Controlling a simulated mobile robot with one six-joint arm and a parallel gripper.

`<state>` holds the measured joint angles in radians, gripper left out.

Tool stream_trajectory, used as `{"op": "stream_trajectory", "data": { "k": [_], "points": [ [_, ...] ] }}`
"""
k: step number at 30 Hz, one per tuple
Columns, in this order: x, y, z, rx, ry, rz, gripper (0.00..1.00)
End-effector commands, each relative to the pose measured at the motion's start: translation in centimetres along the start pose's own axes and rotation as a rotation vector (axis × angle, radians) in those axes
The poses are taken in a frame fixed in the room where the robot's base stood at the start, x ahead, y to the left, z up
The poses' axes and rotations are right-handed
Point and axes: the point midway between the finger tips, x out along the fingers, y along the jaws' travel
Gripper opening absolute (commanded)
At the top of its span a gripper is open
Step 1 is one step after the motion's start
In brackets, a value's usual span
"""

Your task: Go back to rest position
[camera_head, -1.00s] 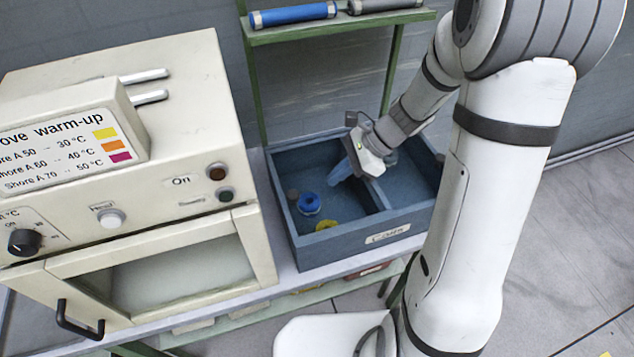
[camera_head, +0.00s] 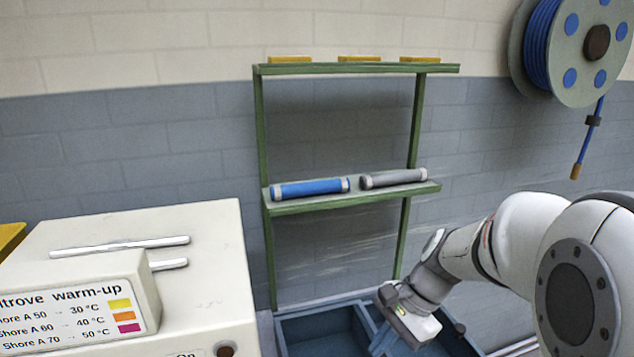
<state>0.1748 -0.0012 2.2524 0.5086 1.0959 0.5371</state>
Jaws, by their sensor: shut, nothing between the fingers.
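My gripper (camera_head: 384,338) is at the lower right, at the end of my white arm, and points down and to the left. Its blue fingers are together with nothing between them. It is over the blue divided bin (camera_head: 325,333), in front of the bin's middle divider in the picture. The bottom of the frame cuts off the bin's near part, and my arm hides some of its right side.
The cream oven (camera_head: 200,253) stands at the left. A green shelf (camera_head: 360,200) behind the bin carries a blue roll (camera_head: 309,188) and a grey roll (camera_head: 393,178). A hose reel (camera_head: 545,45) hangs on the wall at upper right. The space between shelf and reel is clear.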

Motion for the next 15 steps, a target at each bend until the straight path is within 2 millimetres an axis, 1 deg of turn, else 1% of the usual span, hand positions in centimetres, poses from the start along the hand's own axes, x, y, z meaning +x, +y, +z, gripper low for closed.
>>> {"op": "stream_trajectory", "data": {
  "k": [1, 3, 9, 12, 15],
  "points": [
    [-0.7, 0.9, 1.0, -0.107, 0.059, 0.013, 0.00],
    [-1.5, 2.3, 1.9, -0.264, 0.141, 0.042, 0.00],
    [-3.6, 6.0, 3.7, -0.684, 0.363, 0.142, 0.00],
    [-4.4, 7.2, 4.1, -0.846, 0.449, 0.191, 0.00],
    [-4.9, 8.1, 4.4, -0.956, 0.507, 0.229, 0.00]
  ]
}}
